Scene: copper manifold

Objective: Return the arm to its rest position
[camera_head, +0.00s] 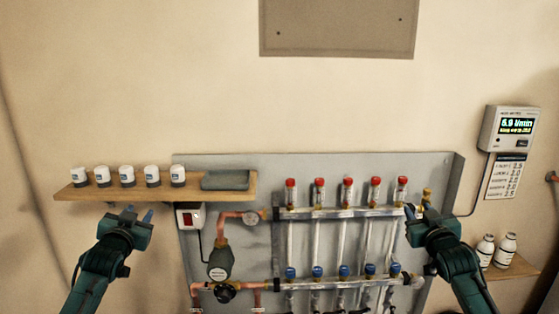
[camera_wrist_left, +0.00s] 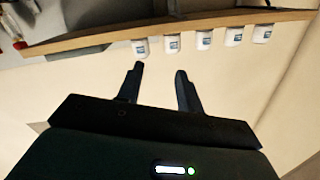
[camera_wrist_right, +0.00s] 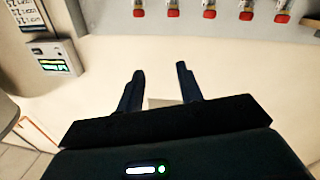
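My left gripper (camera_head: 139,214) is in front of and below the wooden shelf at the left. In the left wrist view its two fingers (camera_wrist_left: 158,82) are apart with nothing between them. My right gripper (camera_head: 416,211) is at the right end of the manifold board, near the end of the upper pipe. In the right wrist view its two fingers (camera_wrist_right: 160,82) are apart and empty, with plain wall beyond them. I cannot tell from the head view whether the right fingers touch the board.
The wooden shelf (camera_head: 112,191) holds several white-capped jars and a grey-green pad (camera_head: 225,180). The grey board (camera_head: 215,165) carries tubes with red and blue caps and a round valve (camera_head: 223,291). A wall meter (camera_head: 510,128) and a small shelf with two white bottles (camera_head: 485,250) are at the right.

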